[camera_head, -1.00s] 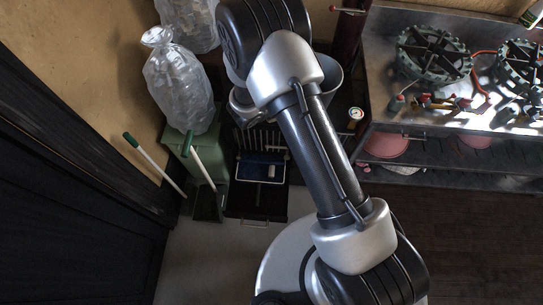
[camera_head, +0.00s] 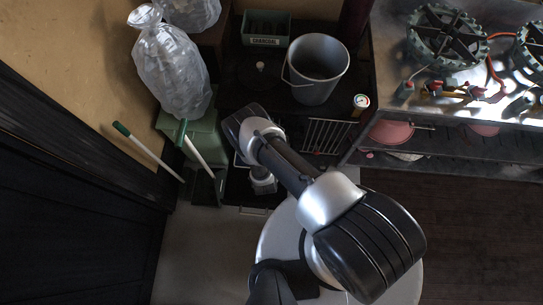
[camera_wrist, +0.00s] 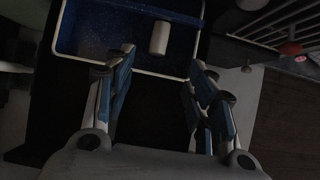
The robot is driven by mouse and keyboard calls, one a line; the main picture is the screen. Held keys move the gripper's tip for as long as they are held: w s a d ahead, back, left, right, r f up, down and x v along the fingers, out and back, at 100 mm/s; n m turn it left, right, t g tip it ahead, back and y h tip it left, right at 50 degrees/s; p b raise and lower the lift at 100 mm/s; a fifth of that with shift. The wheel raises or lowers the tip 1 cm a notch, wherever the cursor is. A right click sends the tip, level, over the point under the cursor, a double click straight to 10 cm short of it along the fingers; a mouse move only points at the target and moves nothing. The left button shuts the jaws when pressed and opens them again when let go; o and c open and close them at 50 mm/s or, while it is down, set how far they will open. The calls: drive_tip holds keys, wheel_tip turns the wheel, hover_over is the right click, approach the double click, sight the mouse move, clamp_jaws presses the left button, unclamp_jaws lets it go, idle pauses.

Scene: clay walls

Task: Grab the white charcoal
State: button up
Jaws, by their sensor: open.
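The white charcoal (camera_wrist: 159,38) is a short pale cylinder. It lies in a blue tray with a white rim (camera_wrist: 152,72), ahead of my gripper in the wrist view. My gripper (camera_wrist: 160,64) is open and empty, with its two blue-padded fingers spread at the tray's near edge. The charcoal appears beyond the fingertips, between their lines, and they do not touch it. In the head view my arm covers the tray and the charcoal, and the gripper (camera_head: 263,181) shows only in part.
A grey bucket (camera_head: 318,92) and a green box labelled CHARCOAL (camera_head: 265,42) stand behind. A wire rack (camera_head: 327,135) and a dial gauge (camera_head: 361,101) are to the right.

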drive_tip(key=b+x, duration=0.3)
drive_tip(key=x, duration=0.5)
drive_tip(key=shift+w+f+b, duration=0.15)
drive_tip(key=shift+f+b, duration=0.15)
drive_tip(key=shift+b, duration=0.1)
drive_tip(key=shift+w+b+x, duration=0.25)
drive_tip(key=shift+b+x, duration=1.6)
drive_tip(key=shift+x, duration=1.05)
drive_tip(key=shift+r, duration=0.2)
clamp_jaws()
